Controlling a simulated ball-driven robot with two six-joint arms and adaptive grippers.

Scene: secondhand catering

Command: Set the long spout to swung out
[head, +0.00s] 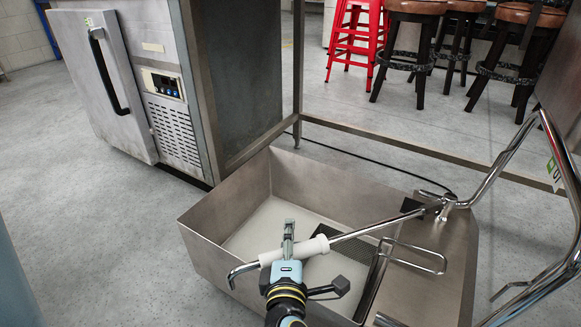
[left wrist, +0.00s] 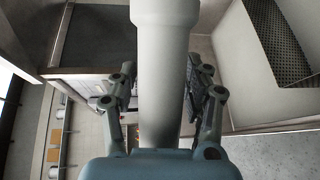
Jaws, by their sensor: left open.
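The long spout (head: 362,231) is a chrome tube with a white sleeve (head: 310,248). It runs from its pivot (head: 445,206) at the right, leftward across the sink basin (head: 225,206). Its bent outlet end (head: 238,272) shows near the basin's front left wall. My left gripper (head: 288,240) is at the sleeve, reaching in from the bottom. In the left wrist view the white sleeve (left wrist: 163,60) passes between the two open fingers of my left gripper (left wrist: 160,92). Gaps show beside it, though contact is hard to judge. My right gripper is not in view.
Bent chrome pipes (head: 562,155) rise at the right of the sink unit, with a wire loop (head: 418,257) beside the spout. A steel fridge (head: 110,85) stands at the back left. A red stool (head: 356,35) and dark stools stand behind. Grey floor lies open at left.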

